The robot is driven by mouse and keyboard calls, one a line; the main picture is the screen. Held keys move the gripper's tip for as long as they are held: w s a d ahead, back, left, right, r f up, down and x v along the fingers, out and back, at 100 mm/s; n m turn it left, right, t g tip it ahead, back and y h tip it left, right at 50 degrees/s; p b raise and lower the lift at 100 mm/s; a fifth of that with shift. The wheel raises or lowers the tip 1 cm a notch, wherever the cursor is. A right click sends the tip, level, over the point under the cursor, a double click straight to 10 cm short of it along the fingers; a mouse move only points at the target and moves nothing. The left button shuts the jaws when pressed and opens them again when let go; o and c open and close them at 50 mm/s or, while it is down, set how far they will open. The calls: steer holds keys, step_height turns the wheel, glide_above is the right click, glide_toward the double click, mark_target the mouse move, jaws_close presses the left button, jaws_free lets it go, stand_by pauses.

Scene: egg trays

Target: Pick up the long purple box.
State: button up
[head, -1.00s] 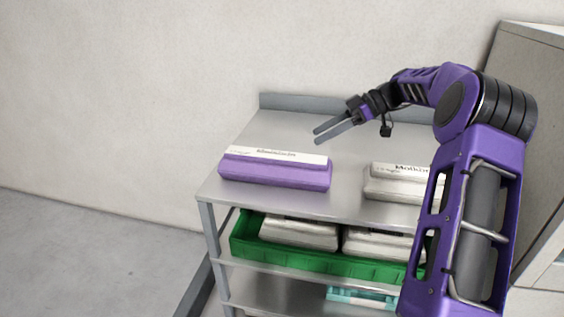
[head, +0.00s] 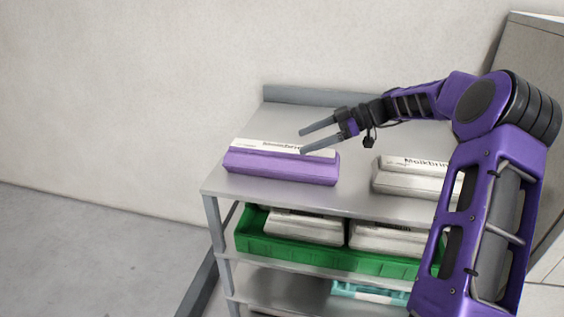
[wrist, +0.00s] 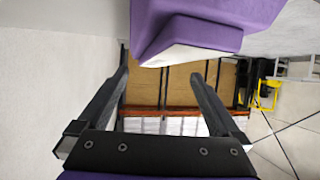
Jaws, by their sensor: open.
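The long purple box (head: 282,167), with a white printed label along its top, lies on the left part of the metal shelf top (head: 355,192). In the wrist view the purple box (wrist: 222,22) fills the upper middle, ahead of the fingertips. My gripper (head: 302,142) is open and empty, its two fingers pointing left at the back right of the box. In the head view the nearer fingertip overlaps the label's right end; I cannot tell if it touches. In the wrist view my gripper (wrist: 160,85) shows its fingers spread apart with nothing between them.
A grey-white carton (head: 410,182) lies to the right on the shelf top, partly behind my arm. A green crate (head: 300,252) with similar cartons is on the shelf below. A raised back edge (head: 310,98) runs along the wall side.

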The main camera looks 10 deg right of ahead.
mark_target(283, 148)
steer(key=shift+x, duration=2.75)
steer(key=shift+w, duration=0.1)
jaws_close()
steer(key=shift+r, duration=0.1)
